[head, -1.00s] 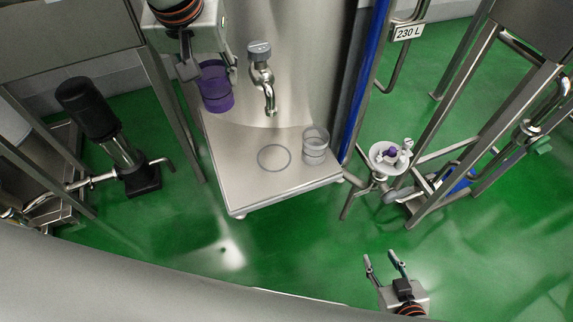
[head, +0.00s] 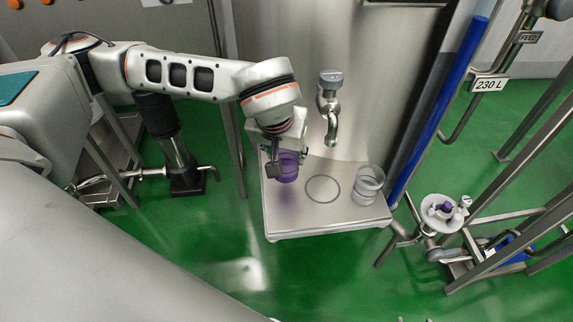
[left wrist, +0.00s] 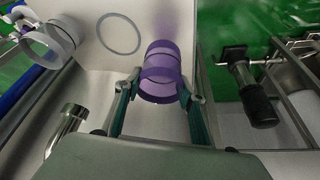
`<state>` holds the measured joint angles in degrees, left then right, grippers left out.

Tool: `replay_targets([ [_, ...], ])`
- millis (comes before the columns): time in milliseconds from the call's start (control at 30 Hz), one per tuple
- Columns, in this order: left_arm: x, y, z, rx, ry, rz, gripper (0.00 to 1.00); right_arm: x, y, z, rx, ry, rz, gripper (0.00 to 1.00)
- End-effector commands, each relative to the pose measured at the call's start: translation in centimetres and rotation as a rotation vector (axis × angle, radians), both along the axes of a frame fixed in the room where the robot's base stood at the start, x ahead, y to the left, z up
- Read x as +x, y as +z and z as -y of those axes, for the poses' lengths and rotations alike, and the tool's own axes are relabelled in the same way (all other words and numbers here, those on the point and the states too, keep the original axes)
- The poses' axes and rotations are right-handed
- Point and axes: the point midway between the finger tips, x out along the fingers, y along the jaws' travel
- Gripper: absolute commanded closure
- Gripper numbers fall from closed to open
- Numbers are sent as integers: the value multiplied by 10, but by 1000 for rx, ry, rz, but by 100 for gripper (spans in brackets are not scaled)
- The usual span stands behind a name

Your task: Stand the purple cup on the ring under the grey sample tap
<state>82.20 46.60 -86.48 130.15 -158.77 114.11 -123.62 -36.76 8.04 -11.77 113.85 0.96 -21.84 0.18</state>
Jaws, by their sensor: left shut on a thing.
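The purple cup (head: 287,168) is held by my left gripper (head: 287,160), above the left part of the steel shelf. In the left wrist view the cup (left wrist: 161,70) sits between the two fingers of the left gripper (left wrist: 158,92), which are shut on it. The ring (head: 322,189) lies flat and empty on the shelf, to the right of the cup; it also shows in the left wrist view (left wrist: 119,33). The grey sample tap (head: 331,105) hangs above and behind the ring. My right gripper is not in view.
A clear cup (head: 368,184) stands on the steel shelf (head: 310,220), right of the ring. A blue upright (head: 440,108) rises at the shelf's right. A white dish with small parts (head: 444,212) stands farther right. A black pump (head: 165,135) is at left.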

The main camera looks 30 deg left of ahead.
Motion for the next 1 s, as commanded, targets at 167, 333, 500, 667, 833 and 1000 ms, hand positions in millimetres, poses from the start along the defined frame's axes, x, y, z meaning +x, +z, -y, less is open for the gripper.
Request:
replay_targets([
  [167,0,-11,0,0,-1,-1,77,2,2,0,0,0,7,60],
  [333,-1,-36,1,0,-1,-4,77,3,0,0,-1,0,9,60],
  [500,0,-40,0,0,-1,2,77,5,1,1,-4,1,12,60],
  [667,0,-41,0,0,-1,2,77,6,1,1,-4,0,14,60],
  [833,0,-43,0,0,-1,1,45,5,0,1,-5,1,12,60],
  [1000,0,-43,0,0,-1,1,44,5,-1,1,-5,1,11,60],
])
